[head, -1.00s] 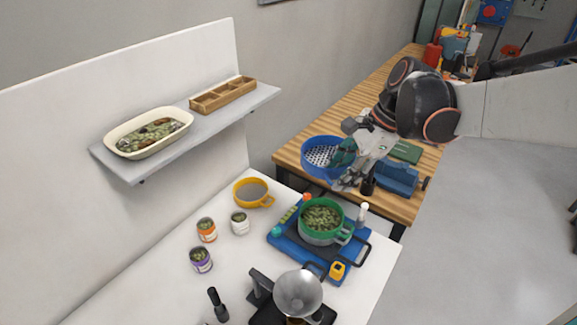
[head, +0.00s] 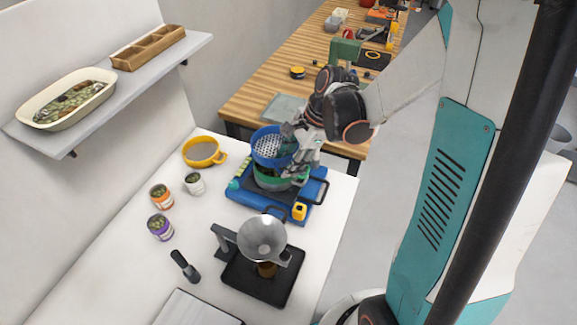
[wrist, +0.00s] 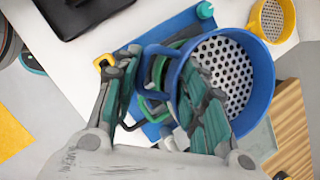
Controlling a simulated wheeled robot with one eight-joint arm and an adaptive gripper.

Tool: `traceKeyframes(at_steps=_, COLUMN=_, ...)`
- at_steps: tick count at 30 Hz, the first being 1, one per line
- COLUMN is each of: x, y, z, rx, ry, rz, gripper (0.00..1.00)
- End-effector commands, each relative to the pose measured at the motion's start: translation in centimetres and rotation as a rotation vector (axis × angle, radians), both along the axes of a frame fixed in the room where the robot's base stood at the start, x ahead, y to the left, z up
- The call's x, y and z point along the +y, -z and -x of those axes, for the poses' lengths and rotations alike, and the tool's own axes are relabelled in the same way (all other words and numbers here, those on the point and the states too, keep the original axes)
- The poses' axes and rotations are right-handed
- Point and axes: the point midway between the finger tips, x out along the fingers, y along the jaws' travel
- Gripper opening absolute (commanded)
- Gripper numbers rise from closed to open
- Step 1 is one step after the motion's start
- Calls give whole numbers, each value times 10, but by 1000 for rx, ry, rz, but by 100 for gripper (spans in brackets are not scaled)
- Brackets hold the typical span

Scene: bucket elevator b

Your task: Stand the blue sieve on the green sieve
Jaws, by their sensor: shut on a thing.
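The blue sieve (head: 268,152), with a perforated floor, is over the green sieve (head: 268,182) in the head view. It hides most of the green sieve, and I cannot tell whether the two touch. My gripper (head: 293,148) is shut on the blue sieve at its handle side. In the wrist view the blue sieve (wrist: 265,88) lies to the right, with its handle between the fingers of my gripper (wrist: 162,98). Part of the green sieve (wrist: 152,104) shows below the handle. The green sieve's contents are hidden now.
The green sieve stands on a blue tray (head: 312,190) on the white table. A yellow sieve (head: 203,163), several jars and a funnel stand (head: 225,238) are nearby. A wooden bench (head: 255,95) is behind. The left shelf (head: 120,80) holds a dish and a wooden box.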

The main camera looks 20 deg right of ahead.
Motion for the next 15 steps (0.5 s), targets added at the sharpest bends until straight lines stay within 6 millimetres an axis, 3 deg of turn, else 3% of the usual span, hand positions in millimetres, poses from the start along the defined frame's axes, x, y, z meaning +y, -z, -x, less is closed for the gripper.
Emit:
traceKeyframes(at_steps=5, x=0, y=25, z=-1, rx=0, ry=0, rz=0, gripper=10)
traceKeyframes(at_steps=15, x=0, y=28, z=0, rx=0, ry=0, rz=0, gripper=10)
